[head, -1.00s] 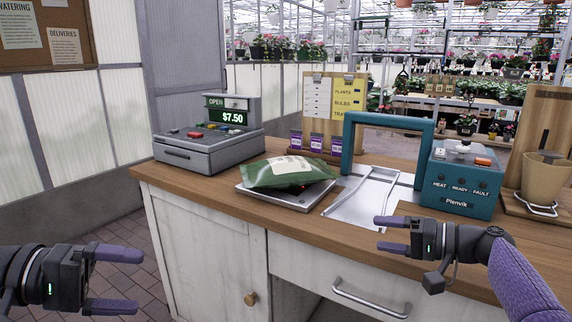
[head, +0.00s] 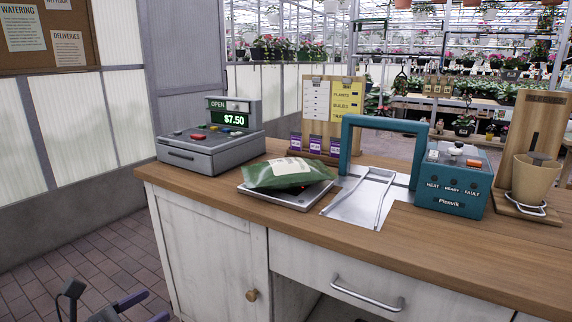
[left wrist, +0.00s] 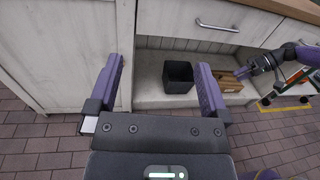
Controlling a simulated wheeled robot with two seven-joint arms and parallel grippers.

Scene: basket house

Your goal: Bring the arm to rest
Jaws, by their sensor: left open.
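My left gripper (head: 146,307) is low at the bottom left of the head view, in front of the counter and partly cut off by the frame edge. In the left wrist view its two purple fingers stand wide apart with nothing between them (left wrist: 159,80). My right gripper is out of the head view. In the left wrist view it shows small at the right (left wrist: 252,68), near a wooden box; its finger gap is too small to tell.
A wooden counter (head: 400,240) carries a cash register (head: 205,152), a green bag (head: 285,173) on a scale, and a teal sealer (head: 455,185). Under it, a dark bin (left wrist: 178,77) and a wooden box (left wrist: 228,82) sit on a shelf. Brick floor lies free at left.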

